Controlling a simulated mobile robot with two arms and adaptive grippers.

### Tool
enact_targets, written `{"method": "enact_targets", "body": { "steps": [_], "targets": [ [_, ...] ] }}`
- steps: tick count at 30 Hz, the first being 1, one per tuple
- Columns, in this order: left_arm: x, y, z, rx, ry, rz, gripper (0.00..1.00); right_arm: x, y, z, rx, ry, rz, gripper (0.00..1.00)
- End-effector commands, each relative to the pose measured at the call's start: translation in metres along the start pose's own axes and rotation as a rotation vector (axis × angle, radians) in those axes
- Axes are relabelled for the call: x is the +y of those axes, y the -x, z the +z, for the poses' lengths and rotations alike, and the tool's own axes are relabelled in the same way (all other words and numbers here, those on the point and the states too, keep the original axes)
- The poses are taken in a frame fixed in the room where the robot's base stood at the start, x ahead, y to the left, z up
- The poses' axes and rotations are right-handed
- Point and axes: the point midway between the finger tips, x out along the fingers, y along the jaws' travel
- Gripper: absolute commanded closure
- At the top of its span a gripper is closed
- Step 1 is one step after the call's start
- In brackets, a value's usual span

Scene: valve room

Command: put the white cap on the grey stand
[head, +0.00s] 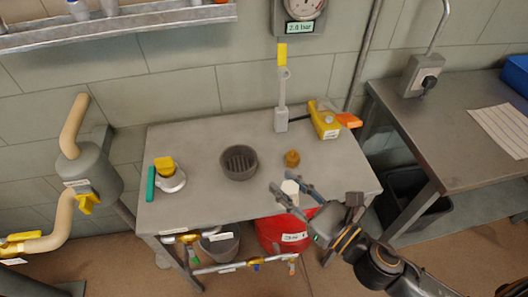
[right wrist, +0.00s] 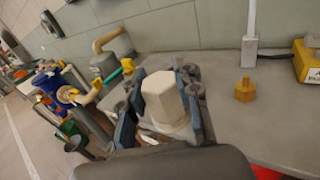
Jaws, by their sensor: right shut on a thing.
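The white cap (head: 290,187) is a pale block with flat sides between the fingers of my right gripper (head: 292,190), over the front right of the grey table. In the right wrist view the cap (right wrist: 163,95) stands between the two fingers of the gripper (right wrist: 160,105), with its lower part partly hidden. A grey upright post (head: 282,92) with a yellow top stands at the back of the table. A dark grey round holder (head: 239,162) with slats inside is at mid-table. I cannot tell which of these is the stand. My left gripper is not in view.
A brass-coloured knob (head: 292,158) stands just behind the cap. A yellow tool (head: 325,120) with an orange end lies at the back right. A white round piece with a yellow top (head: 168,176) is at the left. Bare tabletop (head: 210,205) lies at front left.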

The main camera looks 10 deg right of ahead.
Motion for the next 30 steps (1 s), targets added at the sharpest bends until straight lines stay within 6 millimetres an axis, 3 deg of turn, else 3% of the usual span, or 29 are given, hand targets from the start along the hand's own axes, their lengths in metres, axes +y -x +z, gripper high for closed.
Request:
{"method": "enact_targets", "body": {
  "steps": [1,4,9,21,24,30],
  "targets": [
    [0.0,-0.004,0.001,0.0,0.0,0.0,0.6,0.019,0.006,-0.005,-0.001,-0.01,0.0,0.87],
    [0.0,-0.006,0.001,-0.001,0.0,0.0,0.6,0.047,0.016,-0.006,-0.006,-0.01,-0.007,0.87],
    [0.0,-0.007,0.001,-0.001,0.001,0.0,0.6,0.064,0.019,-0.004,-0.016,-0.003,-0.02,0.87],
    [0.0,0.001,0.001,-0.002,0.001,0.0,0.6,0.003,-0.048,-0.042,-0.018,-0.001,-0.022,0.87],
    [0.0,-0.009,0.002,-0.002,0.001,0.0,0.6,-0.007,-0.059,-0.068,-0.016,-0.006,-0.022,0.87],
    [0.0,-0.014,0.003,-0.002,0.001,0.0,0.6,-0.021,-0.074,-0.09,-0.016,-0.004,-0.02,0.87]
  ]
}}
